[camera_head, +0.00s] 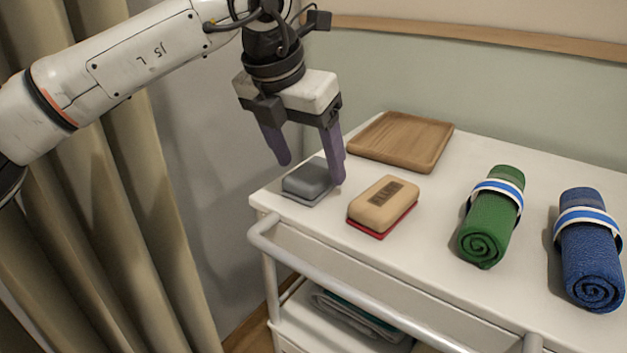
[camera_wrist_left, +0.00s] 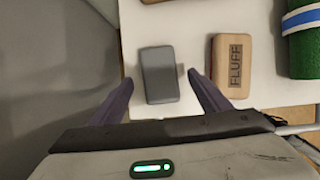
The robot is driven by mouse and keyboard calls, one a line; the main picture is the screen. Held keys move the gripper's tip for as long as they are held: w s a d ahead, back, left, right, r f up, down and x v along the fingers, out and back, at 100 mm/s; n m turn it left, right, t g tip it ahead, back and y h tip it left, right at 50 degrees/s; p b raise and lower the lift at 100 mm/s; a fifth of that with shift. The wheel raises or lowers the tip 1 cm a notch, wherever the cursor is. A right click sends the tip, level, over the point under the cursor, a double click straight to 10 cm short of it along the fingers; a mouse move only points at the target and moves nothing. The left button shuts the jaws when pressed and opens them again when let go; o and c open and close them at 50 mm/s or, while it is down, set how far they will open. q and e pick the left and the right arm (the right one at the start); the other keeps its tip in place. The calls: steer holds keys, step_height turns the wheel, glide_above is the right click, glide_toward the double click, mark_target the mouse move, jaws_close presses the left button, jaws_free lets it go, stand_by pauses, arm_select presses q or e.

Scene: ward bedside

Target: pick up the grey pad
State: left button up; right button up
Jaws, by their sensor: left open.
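The grey pad (camera_head: 308,179) lies flat on the white cart top near its left corner. My left gripper (camera_head: 312,172) is open and points down over the pad, with its two purple fingers apart. In the head view the right finger hides part of the pad's right edge. In the left wrist view the grey pad (camera_wrist_left: 160,75) shows ahead of and between the fingertips (camera_wrist_left: 161,84), with nothing held. I cannot tell the exact height of the fingertips above the cart top. My right gripper is not in view.
A tan block (camera_head: 383,203) with a red underside lies close to the pad's right. A wooden tray (camera_head: 402,140) lies behind. A green rolled towel (camera_head: 491,217) and a blue one (camera_head: 588,250) lie further right. A rail (camera_head: 330,280) runs along the cart's front.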

mark_target(311, 171)
arm_select(q)
steer(key=shift+x, duration=1.3)
steer(key=shift+f, duration=0.2)
steer(key=c, duration=1.1)
step_height(311, 171, up, 10)
steer(key=shift+r+p, duration=0.2)
steer(key=shift+p, duration=0.75)
steer(key=shift+c, duration=0.2)
steer(key=shift+o, duration=1.1)
steer(key=shift+c, duration=0.6)
